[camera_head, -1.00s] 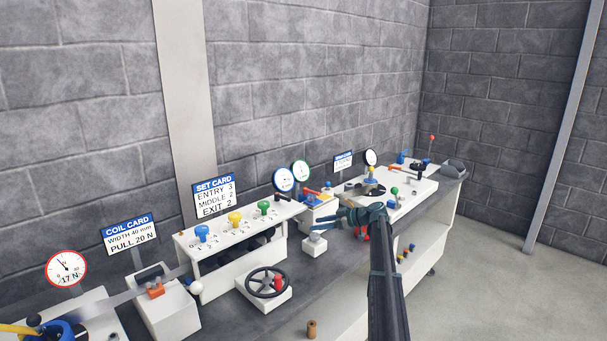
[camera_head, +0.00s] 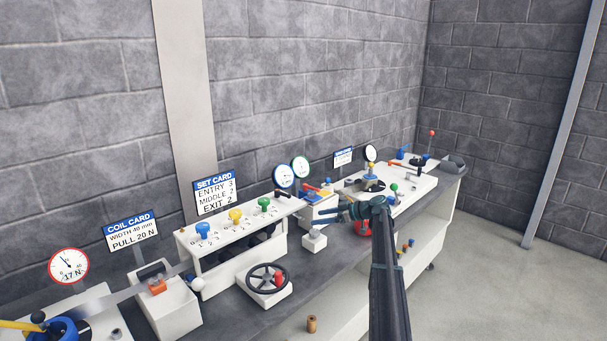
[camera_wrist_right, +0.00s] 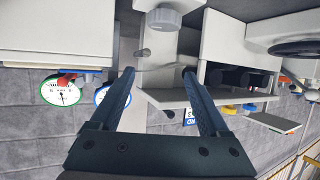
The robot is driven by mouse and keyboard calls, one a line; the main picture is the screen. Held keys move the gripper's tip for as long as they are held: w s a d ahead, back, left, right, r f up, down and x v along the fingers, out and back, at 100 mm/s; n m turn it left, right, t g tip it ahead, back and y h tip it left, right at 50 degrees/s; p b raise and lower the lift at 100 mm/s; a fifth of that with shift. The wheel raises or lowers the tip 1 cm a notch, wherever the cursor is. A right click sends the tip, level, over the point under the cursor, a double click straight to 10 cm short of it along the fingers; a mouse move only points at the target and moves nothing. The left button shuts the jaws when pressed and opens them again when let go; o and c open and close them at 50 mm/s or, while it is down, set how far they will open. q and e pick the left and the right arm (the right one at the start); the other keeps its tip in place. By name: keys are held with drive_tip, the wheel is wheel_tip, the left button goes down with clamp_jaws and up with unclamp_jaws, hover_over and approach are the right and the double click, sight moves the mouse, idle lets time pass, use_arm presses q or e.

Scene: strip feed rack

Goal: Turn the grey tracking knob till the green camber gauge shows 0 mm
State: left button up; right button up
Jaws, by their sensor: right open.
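The grey tracking knob (camera_head: 315,232) sits on a small white block in front of the strip line. It also shows at the top of the right wrist view (camera_wrist_right: 163,18), which looks upside down. The green-rimmed camber gauge (camera_head: 300,167) stands behind it; it shows at the left of the wrist view (camera_wrist_right: 60,90). Its reading is too small to tell. My right gripper (camera_head: 337,213) is open and empty, above and a little right of the knob, apart from it. In the wrist view its fingertips (camera_wrist_right: 158,71) stand apart with nothing gripped. My left gripper is not in view.
A blue-rimmed gauge (camera_head: 283,178) stands left of the green one. A black handwheel (camera_head: 268,280) and a white roller unit with coloured knobs (camera_head: 232,243) lie left of the grey knob. A white table with a dial (camera_head: 370,154) stands to the right.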

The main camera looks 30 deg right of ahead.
drive_tip(key=p+v, duration=0.1)
drive_tip(key=v, duration=0.4)
drive_tip(key=shift+s+p, duration=0.1)
drive_tip(key=shift+p, duration=0.3)
drive_tip(key=shift+s+d, duration=0.1)
drive_tip(key=shift+d, duration=0.05)
